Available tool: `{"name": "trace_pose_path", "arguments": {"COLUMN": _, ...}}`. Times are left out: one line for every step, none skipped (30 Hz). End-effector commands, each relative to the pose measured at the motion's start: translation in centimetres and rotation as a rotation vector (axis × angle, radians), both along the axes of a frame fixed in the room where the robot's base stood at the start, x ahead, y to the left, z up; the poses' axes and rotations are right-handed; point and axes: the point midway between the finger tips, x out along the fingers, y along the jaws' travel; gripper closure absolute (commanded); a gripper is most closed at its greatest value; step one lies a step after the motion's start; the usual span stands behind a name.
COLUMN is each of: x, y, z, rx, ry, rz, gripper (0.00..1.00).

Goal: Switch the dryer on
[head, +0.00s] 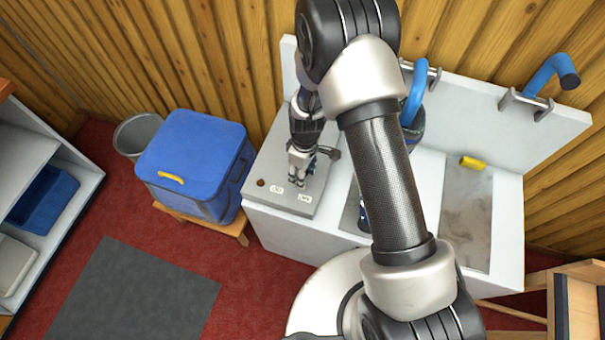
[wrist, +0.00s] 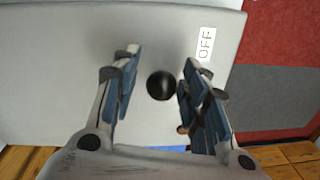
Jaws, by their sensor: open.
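The dryer's control panel is a light grey plate (head: 318,208) at the left end of the white bench. It carries two white labels; the OFF label (wrist: 205,45) reads clearly in the wrist view, and the other label (head: 277,189) lies to its left in the head view. A round black knob (wrist: 161,85) shows between my fingers in the wrist view, nearer the right finger; I cannot tell if they touch. My gripper (head: 297,181) is open and points down over the panel. In the head view it hides the knob.
A small dark red spot (head: 261,183) is on the panel's left. A blue box (head: 190,160) on a wooden stand is close by to the left.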

Motion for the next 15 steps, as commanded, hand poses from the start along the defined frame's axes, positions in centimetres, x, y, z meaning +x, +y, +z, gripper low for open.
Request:
{"name": "trace_pose_path", "arguments": {"x": 0.03, "y": 0.03, "z": -0.17, "rx": 0.000, "ry": -0.001, "rz": 0.000, "gripper": 0.59}}
{"name": "trace_pose_path", "arguments": {"x": 0.03, "y": 0.03, "z": -0.20, "rx": 0.000, "ry": -0.001, "rz": 0.000, "gripper": 0.59}}
{"name": "trace_pose_path", "arguments": {"x": 0.04, "y": 0.04, "z": -0.22, "rx": 0.000, "ry": -0.001, "rz": 0.000, "gripper": 0.59}}
{"name": "trace_pose_path", "arguments": {"x": 0.04, "y": 0.04, "z": -0.22, "rx": 0.000, "ry": -0.001, "rz": 0.000, "gripper": 0.59}}
{"name": "trace_pose_path", "arguments": {"x": 0.04, "y": 0.04, "z": -0.21, "rx": 0.000, "ry": -0.001, "rz": 0.000, "gripper": 0.59}}
{"name": "trace_pose_path", "arguments": {"x": 0.03, "y": 0.04, "z": -0.20, "rx": 0.000, "ry": -0.001, "rz": 0.000, "gripper": 0.59}}
{"name": "trace_pose_path", "arguments": {"x": 0.02, "y": 0.03, "z": -0.20, "rx": 0.000, "ry": -0.001, "rz": 0.000, "gripper": 0.59}}
{"name": "trace_pose_path", "arguments": {"x": 0.03, "y": 0.03, "z": -0.19, "rx": 0.000, "ry": -0.001, "rz": 0.000, "gripper": 0.59}}
{"name": "trace_pose_path", "arguments": {"x": 0.02, "y": 0.04, "z": -0.19, "rx": 0.000, "ry": -0.001, "rz": 0.000, "gripper": 0.60}}
{"name": "trace_pose_path", "arguments": {"x": 0.02, "y": 0.04, "z": -0.19, "rx": 0.000, "ry": -0.001, "rz": 0.000, "gripper": 0.62}}
{"name": "trace_pose_path", "arguments": {"x": 0.01, "y": 0.03, "z": -0.19, "rx": 0.000, "ry": -0.001, "rz": 0.000, "gripper": 0.64}}
{"name": "trace_pose_path", "arguments": {"x": 0.01, "y": 0.03, "z": -0.19, "rx": 0.000, "ry": -0.001, "rz": 0.000, "gripper": 0.66}}
{"name": "trace_pose_path", "arguments": {"x": 0.01, "y": 0.03, "z": -0.19, "rx": 0.000, "ry": -0.001, "rz": 0.000, "gripper": 0.68}}
{"name": "trace_pose_path", "arguments": {"x": 0.01, "y": 0.03, "z": -0.19, "rx": 0.000, "ry": -0.001, "rz": 0.000, "gripper": 0.70}}
{"name": "trace_pose_path", "arguments": {"x": 0.00, "y": 0.02, "z": -0.19, "rx": 0.001, "ry": -0.001, "rz": 0.000, "gripper": 0.73}}
